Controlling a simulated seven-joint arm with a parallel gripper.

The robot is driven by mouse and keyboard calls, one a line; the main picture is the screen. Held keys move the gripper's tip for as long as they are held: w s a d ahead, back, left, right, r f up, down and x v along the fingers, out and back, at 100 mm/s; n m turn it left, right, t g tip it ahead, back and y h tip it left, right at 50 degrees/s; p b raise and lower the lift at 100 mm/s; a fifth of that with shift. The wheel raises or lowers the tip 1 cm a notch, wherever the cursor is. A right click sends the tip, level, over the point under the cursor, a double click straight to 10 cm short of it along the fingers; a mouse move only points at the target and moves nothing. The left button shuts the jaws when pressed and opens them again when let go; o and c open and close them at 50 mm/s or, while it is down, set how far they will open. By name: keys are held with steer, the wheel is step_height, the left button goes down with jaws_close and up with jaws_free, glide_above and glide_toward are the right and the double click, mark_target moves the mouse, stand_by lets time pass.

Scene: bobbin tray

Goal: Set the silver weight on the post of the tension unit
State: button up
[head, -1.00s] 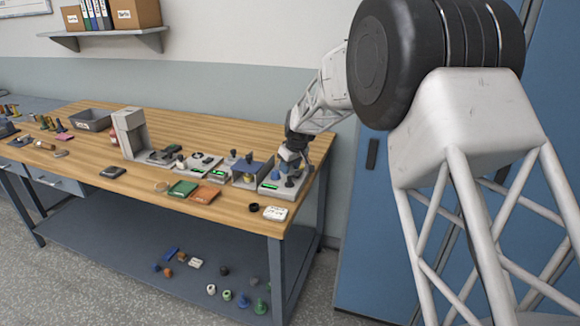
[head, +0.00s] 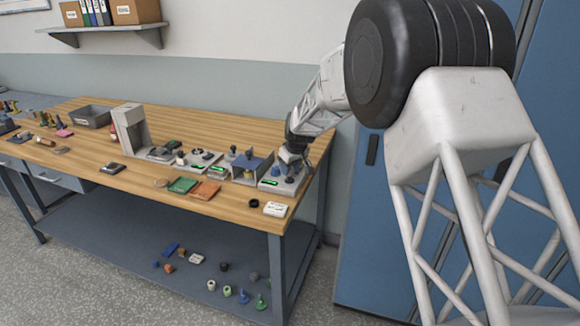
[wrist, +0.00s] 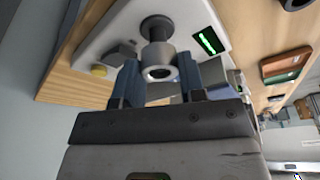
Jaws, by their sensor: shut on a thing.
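The silver weight (wrist: 158,66) is a short ring with a hole, held between the blue fingers of my gripper (wrist: 157,80) in the wrist view. The tension unit (wrist: 105,38) is a pale box with a green display and a dark post (wrist: 156,28) on a round foot. The weight is in line with the post and hides part of it; I cannot tell whether the post is inside the hole. In the head view my gripper (head: 291,164) is over the tension unit (head: 282,185) at the bench's right end, and the weight is too small to make out.
Left of the unit stand a grey-blue block unit (head: 250,168) and other devices. A black ring (head: 254,203) and a white box (head: 275,209) lie near the bench's front edge. Green (head: 182,185) and orange (head: 205,190) trays lie further left. The blue cabinet (head: 365,220) is to the right.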

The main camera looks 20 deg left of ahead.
steer(key=shift+f, duration=1.25)
stand_by(0.4)
steer(key=o, duration=1.1)
steer(key=shift+c, duration=0.2)
steer(key=v, duration=0.7)
steer(key=shift+r, duration=0.35)
steer(key=shift+d, duration=0.1)
steer(key=shift+d, duration=0.1)
